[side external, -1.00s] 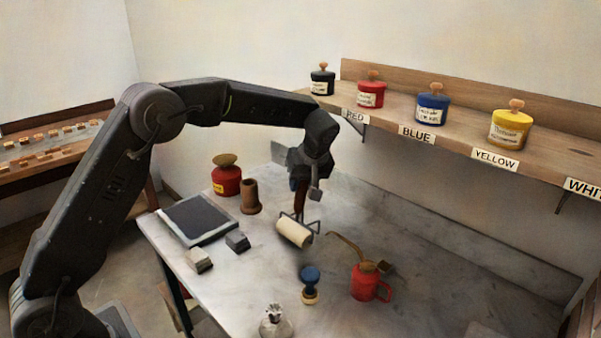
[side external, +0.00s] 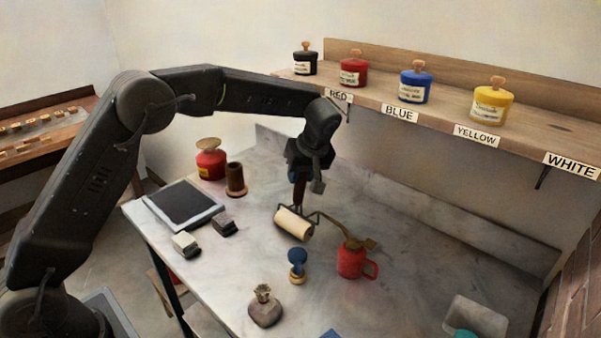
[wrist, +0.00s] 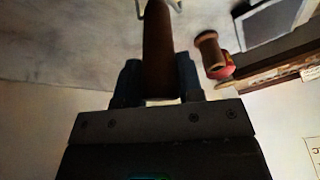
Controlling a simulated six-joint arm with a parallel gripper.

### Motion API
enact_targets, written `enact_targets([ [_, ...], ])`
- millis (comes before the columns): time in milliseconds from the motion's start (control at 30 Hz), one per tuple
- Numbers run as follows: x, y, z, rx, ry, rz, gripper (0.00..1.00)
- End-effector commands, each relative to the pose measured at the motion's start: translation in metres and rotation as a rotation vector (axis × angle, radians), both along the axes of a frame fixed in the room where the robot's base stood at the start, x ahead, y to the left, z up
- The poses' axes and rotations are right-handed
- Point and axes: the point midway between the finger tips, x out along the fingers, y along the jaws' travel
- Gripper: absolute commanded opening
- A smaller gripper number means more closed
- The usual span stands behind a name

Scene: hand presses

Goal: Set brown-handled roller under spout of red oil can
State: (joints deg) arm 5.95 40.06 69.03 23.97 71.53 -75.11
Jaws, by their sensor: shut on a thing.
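The roller has a cream cylinder (side external: 293,224), a wire frame and a brown handle (wrist: 158,45). My gripper (side external: 299,178) is shut on the handle, which points up with the cylinder below. In the wrist view the handle lies between the two fingers (wrist: 158,78). The cylinder hangs low over the table; I cannot tell whether it touches. The red oil can (side external: 352,263) stands just right of and nearer the camera than the roller. Its thin brass spout (side external: 333,222) reaches left to the right side of the roller's frame; whether they touch is unclear.
A dark slab (side external: 185,205), two small blocks, a brown cylinder (side external: 235,180) and a red jar (side external: 210,162) are at left. A shelf (side external: 440,100) with lidded pots runs behind.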

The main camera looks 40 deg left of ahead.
Motion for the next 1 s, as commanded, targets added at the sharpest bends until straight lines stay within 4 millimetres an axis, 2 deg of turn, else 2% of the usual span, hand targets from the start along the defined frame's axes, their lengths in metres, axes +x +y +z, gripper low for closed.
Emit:
enact_targets([
  [933,0.0002,0.0003,-0.0055,0.000,-0.002,0.000,0.13],
  [967,0.0002,0.0003,-0.0055,0.000,-0.002,0.000,0.37],
  [1000,0.0002,0.0003,-0.0055,0.000,-0.002,0.000,0.41],
])
